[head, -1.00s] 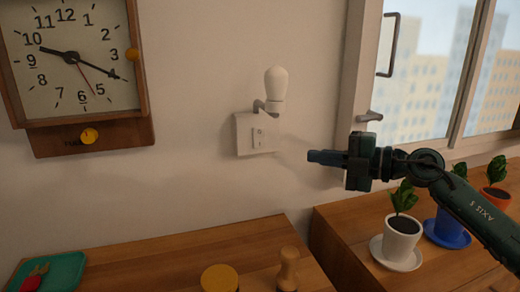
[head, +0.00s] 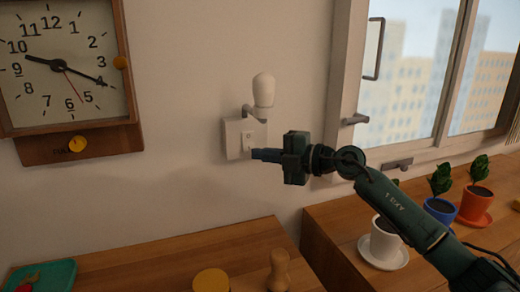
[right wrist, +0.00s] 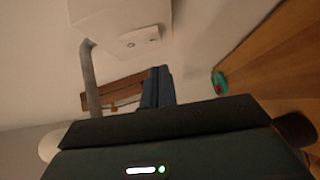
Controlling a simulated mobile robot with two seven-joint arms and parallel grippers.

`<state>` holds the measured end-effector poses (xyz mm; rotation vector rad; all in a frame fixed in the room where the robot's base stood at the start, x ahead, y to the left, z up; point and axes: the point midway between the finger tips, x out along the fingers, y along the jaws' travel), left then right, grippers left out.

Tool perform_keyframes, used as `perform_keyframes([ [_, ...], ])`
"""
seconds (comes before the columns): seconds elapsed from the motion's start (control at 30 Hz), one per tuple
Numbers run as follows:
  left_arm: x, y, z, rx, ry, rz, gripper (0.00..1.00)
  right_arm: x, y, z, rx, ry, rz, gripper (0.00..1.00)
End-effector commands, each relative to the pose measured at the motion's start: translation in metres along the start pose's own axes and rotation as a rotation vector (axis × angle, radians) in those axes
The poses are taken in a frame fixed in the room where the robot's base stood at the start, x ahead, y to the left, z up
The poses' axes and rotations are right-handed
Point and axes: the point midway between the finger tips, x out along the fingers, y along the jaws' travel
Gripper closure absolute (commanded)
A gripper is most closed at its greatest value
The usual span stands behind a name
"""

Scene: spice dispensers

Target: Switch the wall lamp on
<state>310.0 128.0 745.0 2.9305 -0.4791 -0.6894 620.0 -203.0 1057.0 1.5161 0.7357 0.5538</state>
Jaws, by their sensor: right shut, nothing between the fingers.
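The wall lamp's white bulb (head: 263,89) looks unlit, on a curved bracket above a white wall box (head: 232,140) in the head view. A small switch plate (head: 248,135) is on the box's front. My right gripper (head: 256,154) is shut and empty, its fingertips at the lower right of the box, overlapping the bottom of the switch plate. I cannot tell whether they touch. In the right wrist view, the shut fingers (right wrist: 157,87) show just below the box (right wrist: 140,42); the bracket (right wrist: 90,78) is to the left. My left gripper is not in view.
A wall clock (head: 66,70) hangs at left. A window (head: 430,70) with a handle is at right. Potted plants (head: 381,243) stand on the right counter. A wooden shaker (head: 279,268), a round yellow lid (head: 211,280) and a green tray (head: 40,277) are on the near counter.

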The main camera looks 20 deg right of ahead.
Motion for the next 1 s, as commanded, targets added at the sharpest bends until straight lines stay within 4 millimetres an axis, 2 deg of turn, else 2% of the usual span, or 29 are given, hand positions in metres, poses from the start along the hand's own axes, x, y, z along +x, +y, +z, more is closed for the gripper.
perform_keyframes([
  [0.1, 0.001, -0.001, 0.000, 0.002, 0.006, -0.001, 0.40, 0.011, 0.000, 0.013, 0.003, -0.003, 0.003, 1.00],
  [0.3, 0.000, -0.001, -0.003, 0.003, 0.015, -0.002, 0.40, 0.019, 0.000, 0.022, 0.000, -0.002, 0.001, 1.00],
  [0.67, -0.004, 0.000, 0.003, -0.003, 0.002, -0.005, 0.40, 0.020, 0.000, 0.023, 0.000, -0.002, 0.000, 1.00],
  [0.8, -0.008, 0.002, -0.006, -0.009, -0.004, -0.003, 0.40, 0.023, 0.002, 0.026, 0.004, -0.002, -0.001, 1.00],
  [0.87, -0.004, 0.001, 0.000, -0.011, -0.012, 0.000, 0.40, 0.024, -0.002, 0.026, 0.001, -0.001, 0.000, 1.00],
  [1.0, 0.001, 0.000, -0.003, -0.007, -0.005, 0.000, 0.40, 0.023, -0.002, 0.026, 0.001, -0.001, 0.000, 1.00],
])
